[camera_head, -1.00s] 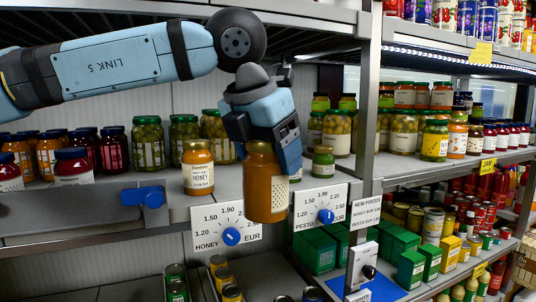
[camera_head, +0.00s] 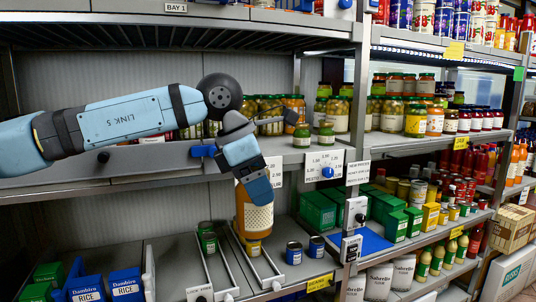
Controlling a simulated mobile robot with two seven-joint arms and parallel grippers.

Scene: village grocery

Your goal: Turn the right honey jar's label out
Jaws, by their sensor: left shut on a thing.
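My left gripper (camera_head: 255,192) points down, shut on an amber honey jar (camera_head: 253,215). The jar hangs roughly upright in front of the upper shelf's edge, above the lower rack. A pale, dotted, wordless-looking label (camera_head: 257,219) faces me on it; its other side is hidden. The gripper covers the jar's top. The other honey jar is hidden behind my left arm. My right gripper is not in view.
A blue knob (camera_head: 204,151) sticks out from the shelf front. The pesto price dial (camera_head: 327,172) is right of the gripper. Small pesto jars (camera_head: 302,137) stand on the upper shelf.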

